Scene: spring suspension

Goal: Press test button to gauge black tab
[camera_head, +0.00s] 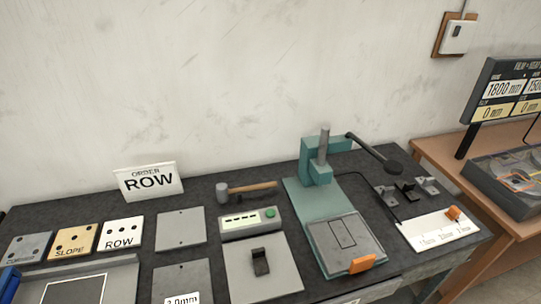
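A green button (270,213) sits at the right end of a small grey box (249,231) with a pale lit strip, in the middle of the dark bench. A black tab (261,262) stands on a flat grey plate (238,285) just in front of that box. A second small black piece (408,192) lies between grey metal brackets at the right of the bench.
A teal press (314,201) with an orange-tabbed plate stands right of the box. A hammer (250,190) lies behind the box. Label plates (122,232) and an ORDER ROW sign (148,181) are at left. A white scale card (430,232) lies at right.

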